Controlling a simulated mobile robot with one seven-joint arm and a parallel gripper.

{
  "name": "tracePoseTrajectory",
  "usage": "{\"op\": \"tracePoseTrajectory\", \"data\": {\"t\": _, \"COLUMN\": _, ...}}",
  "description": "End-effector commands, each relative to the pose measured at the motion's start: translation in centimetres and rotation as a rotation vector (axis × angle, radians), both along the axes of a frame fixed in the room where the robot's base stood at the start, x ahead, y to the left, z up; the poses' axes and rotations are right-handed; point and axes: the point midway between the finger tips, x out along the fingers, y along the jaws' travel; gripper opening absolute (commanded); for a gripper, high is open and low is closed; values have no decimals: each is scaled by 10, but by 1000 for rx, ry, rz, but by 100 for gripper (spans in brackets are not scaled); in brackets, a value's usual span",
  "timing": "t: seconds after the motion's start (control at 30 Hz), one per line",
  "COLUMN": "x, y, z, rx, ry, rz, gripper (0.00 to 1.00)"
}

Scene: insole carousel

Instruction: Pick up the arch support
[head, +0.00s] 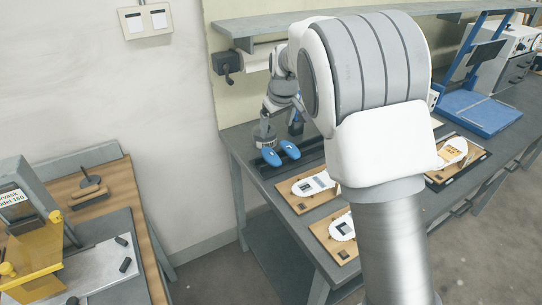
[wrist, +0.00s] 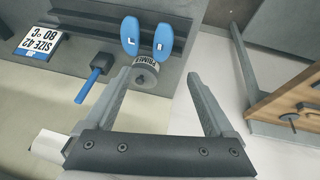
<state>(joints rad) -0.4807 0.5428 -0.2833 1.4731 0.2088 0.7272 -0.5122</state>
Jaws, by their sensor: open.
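Two blue arch supports lie side by side on the grey bench. In the wrist view one is marked L (wrist: 131,36) and the other R (wrist: 164,40). They also show in the head view, one on the left (head: 271,157) and one on the right (head: 290,149). My gripper (wrist: 159,74) is open, with nothing between its fingers that I can see it touch. In the wrist view the supports lie beyond its fingertips. In the head view my arm hides part of the bench near the gripper.
A round grey tin labelled primer (wrist: 145,76) stands close to the supports, near the fingertips. A blue-handled tool (wrist: 92,80) and a size sign (wrist: 38,43) are left of it. Wooden boards with insoles, one of them here (head: 318,198), lie along the bench (head: 262,185).

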Motion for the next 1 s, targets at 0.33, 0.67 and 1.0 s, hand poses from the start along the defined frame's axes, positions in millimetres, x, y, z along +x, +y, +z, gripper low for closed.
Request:
{"op": "tracePoseTrajectory", "data": {"t": 0.33, "x": 29, "y": 7, "z": -70, "rx": -2, "ry": 3, "rz": -3, "gripper": 89}}
{"op": "tracePoseTrajectory", "data": {"t": 0.67, "x": 40, "y": 11, "z": -96, "rx": 0, "ry": 0, "rz": -2, "gripper": 89}}
{"op": "tracePoseTrajectory", "data": {"t": 1.0, "x": 53, "y": 19, "z": -138, "rx": -1, "ry": 1, "rz": -3, "gripper": 89}}
